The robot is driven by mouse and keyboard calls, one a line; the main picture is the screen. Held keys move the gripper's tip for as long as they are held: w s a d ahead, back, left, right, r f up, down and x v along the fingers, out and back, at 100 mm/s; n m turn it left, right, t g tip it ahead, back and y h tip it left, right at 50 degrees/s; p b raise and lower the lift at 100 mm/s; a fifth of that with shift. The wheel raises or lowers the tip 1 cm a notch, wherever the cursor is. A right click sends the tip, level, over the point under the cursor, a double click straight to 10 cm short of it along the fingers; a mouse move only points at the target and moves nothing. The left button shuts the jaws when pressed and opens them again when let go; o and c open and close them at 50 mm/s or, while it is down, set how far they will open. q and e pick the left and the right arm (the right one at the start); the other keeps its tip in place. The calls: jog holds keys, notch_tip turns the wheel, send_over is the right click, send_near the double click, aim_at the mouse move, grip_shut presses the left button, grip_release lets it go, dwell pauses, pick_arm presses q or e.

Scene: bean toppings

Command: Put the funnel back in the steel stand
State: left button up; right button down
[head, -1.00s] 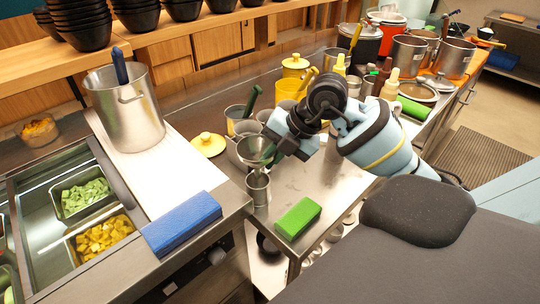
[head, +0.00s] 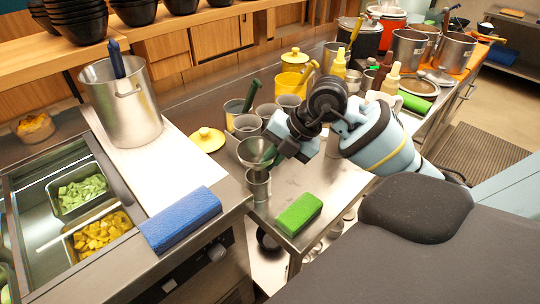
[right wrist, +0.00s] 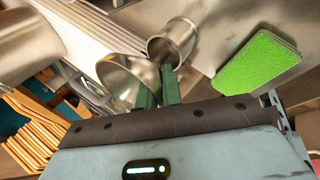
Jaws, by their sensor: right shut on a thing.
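The steel funnel (head: 253,152) is a shiny cone with its wide mouth up, above the steel stand (head: 258,185), a small upright cylinder at the table's front left edge. My right gripper (head: 270,155) is shut on the funnel at its right side. In the right wrist view the funnel (right wrist: 120,75) lies left of the green fingers (right wrist: 158,88), and the stand (right wrist: 182,38) is just beyond them with its opening showing. The funnel's spout is hidden, so I cannot tell whether it touches the stand. My left gripper is not in view.
A green sponge (head: 299,214) lies right of the stand, and a blue sponge (head: 180,218) lies on the left counter. Steel cups (head: 247,126) stand close behind the funnel, with a yellow lid (head: 207,139) to their left. The steel table between stand and right arm is mostly clear.

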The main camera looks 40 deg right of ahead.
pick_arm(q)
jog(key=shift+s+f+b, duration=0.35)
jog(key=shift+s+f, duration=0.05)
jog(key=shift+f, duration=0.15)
pick_arm(e)
jog(key=shift+f, duration=1)
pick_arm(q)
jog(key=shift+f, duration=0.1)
